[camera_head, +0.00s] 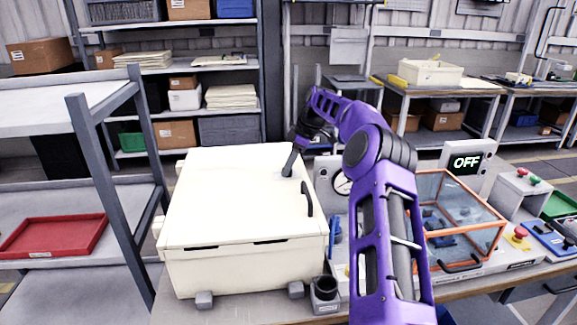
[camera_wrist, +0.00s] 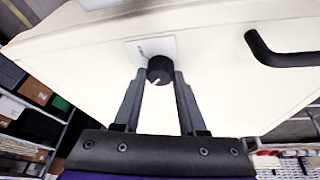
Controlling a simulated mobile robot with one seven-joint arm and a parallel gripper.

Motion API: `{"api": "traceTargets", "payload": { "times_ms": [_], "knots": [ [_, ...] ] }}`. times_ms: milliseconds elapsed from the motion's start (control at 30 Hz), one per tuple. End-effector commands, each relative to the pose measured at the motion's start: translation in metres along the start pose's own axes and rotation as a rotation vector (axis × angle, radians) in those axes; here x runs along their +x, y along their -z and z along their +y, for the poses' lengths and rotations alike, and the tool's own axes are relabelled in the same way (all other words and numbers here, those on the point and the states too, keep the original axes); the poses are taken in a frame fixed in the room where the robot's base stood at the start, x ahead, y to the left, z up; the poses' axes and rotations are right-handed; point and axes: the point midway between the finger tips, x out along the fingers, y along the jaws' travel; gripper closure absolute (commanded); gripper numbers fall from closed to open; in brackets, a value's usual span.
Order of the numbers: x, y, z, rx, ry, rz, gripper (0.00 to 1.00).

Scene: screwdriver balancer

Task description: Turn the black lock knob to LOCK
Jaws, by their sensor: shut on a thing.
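The black lock knob (camera_wrist: 159,71) is round with a light pointer mark, set on a small pale plate (camera_wrist: 143,48) on the side of the cream box. My gripper (camera_wrist: 161,80) has its two dark fingers on either side of the knob, shut on it. The pointer mark slants toward the lower left in the wrist view. The writing on the plate is too small to read. In the head view the cream box (camera_head: 240,215) stands on the bench, and my arm reaches to its far right side. The knob is hidden there.
A black handle (camera_head: 307,199) is on the box near my arm, also in the wrist view (camera_wrist: 280,55). Right of my arm are an orange-framed clear case (camera_head: 458,215) and an OFF display (camera_head: 467,161). A grey shelf rack with a red tray (camera_head: 52,235) stands left.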

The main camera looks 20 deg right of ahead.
Motion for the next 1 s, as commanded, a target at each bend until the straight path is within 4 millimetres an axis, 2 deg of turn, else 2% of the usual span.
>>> {"api": "traceTargets", "payload": {
  "times_ms": [300, 767, 800, 967, 1000],
  "knots": [
    [0.0007, -0.0007, 0.0006, -0.09, 0.038, 0.002, 1.0],
    [0.0004, -0.0007, 0.0007, -0.103, 0.042, 0.003, 1.0],
    [0.0004, -0.0007, 0.0007, -0.102, 0.042, 0.003, 0.58],
    [0.0003, -0.0006, 0.0006, -0.102, 0.042, 0.003, 0.29],
    [0.0003, -0.0005, 0.0006, -0.102, 0.042, 0.004, 0.29]
  ]
}}
